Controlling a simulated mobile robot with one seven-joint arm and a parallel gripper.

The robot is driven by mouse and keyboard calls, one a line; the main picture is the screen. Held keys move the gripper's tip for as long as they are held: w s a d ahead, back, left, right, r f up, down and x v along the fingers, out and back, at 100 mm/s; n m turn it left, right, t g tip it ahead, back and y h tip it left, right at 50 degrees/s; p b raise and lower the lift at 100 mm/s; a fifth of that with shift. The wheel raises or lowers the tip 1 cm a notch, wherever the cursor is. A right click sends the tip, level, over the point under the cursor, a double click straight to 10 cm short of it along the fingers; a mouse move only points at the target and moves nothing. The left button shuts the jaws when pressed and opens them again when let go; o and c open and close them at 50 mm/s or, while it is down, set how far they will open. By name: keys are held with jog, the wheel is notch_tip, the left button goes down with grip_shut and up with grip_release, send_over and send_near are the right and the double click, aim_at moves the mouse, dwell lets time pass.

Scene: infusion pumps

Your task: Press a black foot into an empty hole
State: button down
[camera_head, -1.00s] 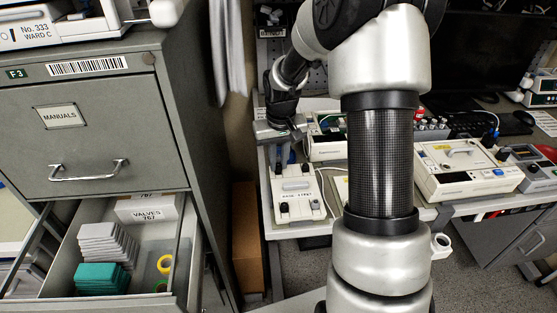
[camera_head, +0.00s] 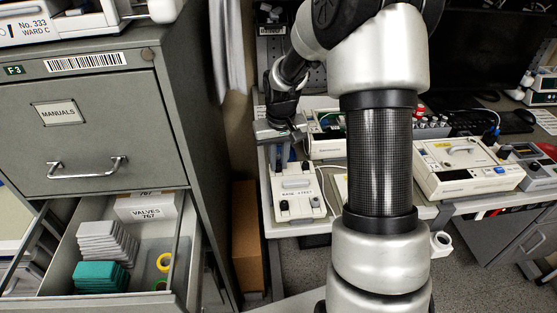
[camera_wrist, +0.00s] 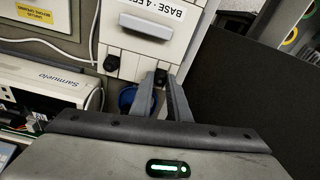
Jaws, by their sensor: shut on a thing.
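The pale pump base (camera_head: 297,195) lies on the bench with a handle and a label reading "BASE - 4..."; it also shows in the wrist view (camera_wrist: 150,42). Another black foot (camera_wrist: 112,63) is at the edge by my gripper. My gripper (camera_wrist: 161,80) is at the far left end of the base, shut on a black foot (camera_wrist: 160,77) at the base's edge. The fingers hide any hole beneath; I cannot tell how deep the foot sits.
A blue round thing (camera_wrist: 127,96) lies partly behind the left finger. An opened unit with a circuit board (camera_wrist: 35,115) is beside the base. A larger white pump (camera_head: 465,172) stands right on the bench. A filing cabinet (camera_head: 95,130) with an open drawer is on the left.

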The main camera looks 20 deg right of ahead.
jog(key=c, duration=1.6)
grip_release()
jog(key=shift+r+p, duration=2.45)
jog(key=shift+r, duration=1)
